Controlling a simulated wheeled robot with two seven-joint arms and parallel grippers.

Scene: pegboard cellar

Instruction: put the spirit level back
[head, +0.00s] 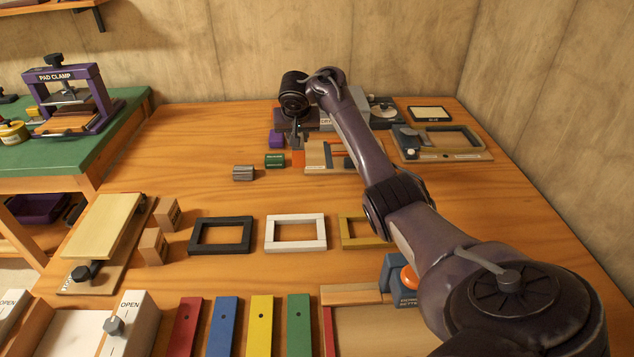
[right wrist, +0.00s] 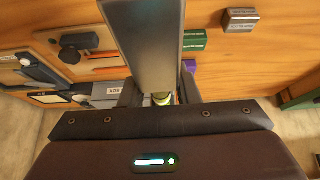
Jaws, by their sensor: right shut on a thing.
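My right gripper (head: 296,138) is at the back middle of the wooden table, its arm reaching in from the lower right. In the right wrist view the gripper (right wrist: 160,95) is shut on a long grey bar with a yellow-green vial, the spirit level (right wrist: 155,45). The bar points away from the palm, over the table. In the head view the wrist and fingers mostly hide the level, and I cannot tell whether it touches anything. My left gripper is not in view.
Purple, green (head: 274,160) and grey (head: 243,173) blocks lie close left of the right gripper. A tray with orange strips (head: 318,168) and a grey labelled box (head: 357,100) are close right. Black, white (head: 296,217) and yellow frames lie nearer. The table's back left is clear.

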